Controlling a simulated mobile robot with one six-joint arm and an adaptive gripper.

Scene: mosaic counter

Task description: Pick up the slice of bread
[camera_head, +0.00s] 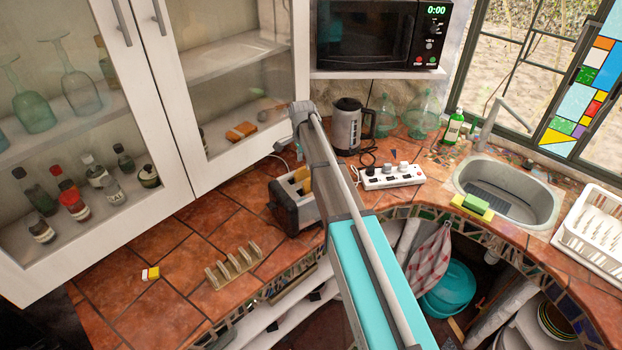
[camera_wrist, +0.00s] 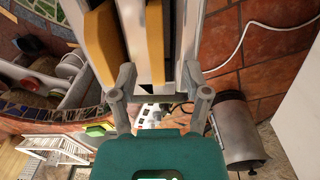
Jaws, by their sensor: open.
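Slices of bread stand upright in the toaster (camera_head: 293,205), which sits on the tiled counter; in the head view one slice (camera_head: 304,182) shows beside my arm. In the wrist view two brown-edged slices show in separate slots, one at the left (camera_wrist: 101,42) and one nearer the middle (camera_wrist: 154,42). My gripper (camera_wrist: 160,75) is open, with nothing between its fingers. In that picture its fingertips lie on either side of the middle slice's line; the depth gap is hard to judge. The head view does not clearly show my gripper, as my arm covers that area.
A kettle (camera_head: 347,125) and a white power strip (camera_head: 392,176) stand right of the toaster. A wooden rack (camera_head: 233,266) is on the counter in front. Glass-door cabinets (camera_head: 172,115) rise at the left and a microwave (camera_head: 375,35) sits above. The sink (camera_head: 508,190) is at the right.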

